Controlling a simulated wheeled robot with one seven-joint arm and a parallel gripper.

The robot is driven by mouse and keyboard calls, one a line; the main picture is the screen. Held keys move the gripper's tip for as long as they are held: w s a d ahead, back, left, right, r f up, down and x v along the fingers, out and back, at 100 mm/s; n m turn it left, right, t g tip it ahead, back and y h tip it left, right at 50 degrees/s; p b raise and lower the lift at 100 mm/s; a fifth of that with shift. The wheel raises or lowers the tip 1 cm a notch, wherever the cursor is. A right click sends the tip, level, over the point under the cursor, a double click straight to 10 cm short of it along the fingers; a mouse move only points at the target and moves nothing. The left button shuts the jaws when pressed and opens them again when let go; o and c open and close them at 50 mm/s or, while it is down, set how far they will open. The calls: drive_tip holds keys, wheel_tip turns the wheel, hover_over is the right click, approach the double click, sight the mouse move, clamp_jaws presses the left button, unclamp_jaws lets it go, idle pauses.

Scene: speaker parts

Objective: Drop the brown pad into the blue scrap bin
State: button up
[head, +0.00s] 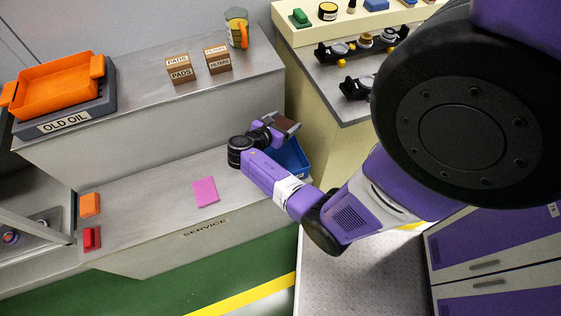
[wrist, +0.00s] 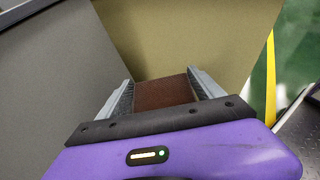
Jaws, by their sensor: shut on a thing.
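The brown pad (wrist: 163,92) is between the two fingers of my gripper (wrist: 163,90) in the wrist view, and the fingers are shut on it. In the head view the brown pad (head: 286,124) shows at the tip of my gripper (head: 283,126), above the lower grey bench. The blue scrap bin (head: 292,158) stands at the right end of that bench, just below my gripper. My arm and gripper hide part of the bin. The bin does not show in the wrist view.
A pink sheet (head: 205,192), an orange block (head: 90,204) and a red block (head: 92,238) lie on the lower bench. A cream cabinet (head: 325,135) stands right of the bin.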

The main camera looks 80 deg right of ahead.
drive_tip(key=shift+f+b, duration=1.45)
drive_tip(key=shift+f, duration=0.3)
drive_tip(key=shift+r, duration=0.1)
drive_tip(key=o, duration=1.4)
drive_tip(key=shift+c, duration=0.2)
drive_tip(key=shift+p+v, duration=0.35)
drive_tip(key=shift+v, duration=3.55)
